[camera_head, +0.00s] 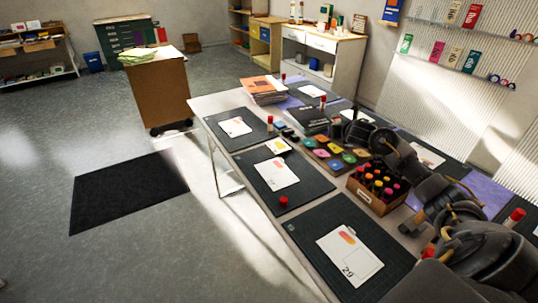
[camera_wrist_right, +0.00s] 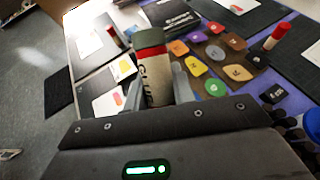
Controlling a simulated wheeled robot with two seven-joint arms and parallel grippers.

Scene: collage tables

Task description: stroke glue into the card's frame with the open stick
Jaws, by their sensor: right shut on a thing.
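My right gripper (camera_wrist_right: 155,85) is shut on a glue stick (camera_wrist_right: 154,68) with a cream label and a dark green end. In the head view my right gripper (camera_head: 352,128) is above the far side of the table; the stick is small there, and I cannot tell its tip. A white card marked 29 (camera_head: 352,262) lies on the nearest dark mat. Another card (camera_head: 277,174) lies on the middle mat, with a short red cap-like piece (camera_head: 283,202) near it. A third card (camera_head: 235,127) lies farther back. I cannot tell which card is the task's. My left gripper is not in view.
A tray of coloured pieces (camera_head: 335,152) and a box of bottles (camera_head: 377,189) stand mid-table. Red-capped sticks stand around, one by the far card (camera_head: 270,123). Stacked orange and dark papers (camera_head: 264,90) lie at the back. The mats beside the cards are mostly bare.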

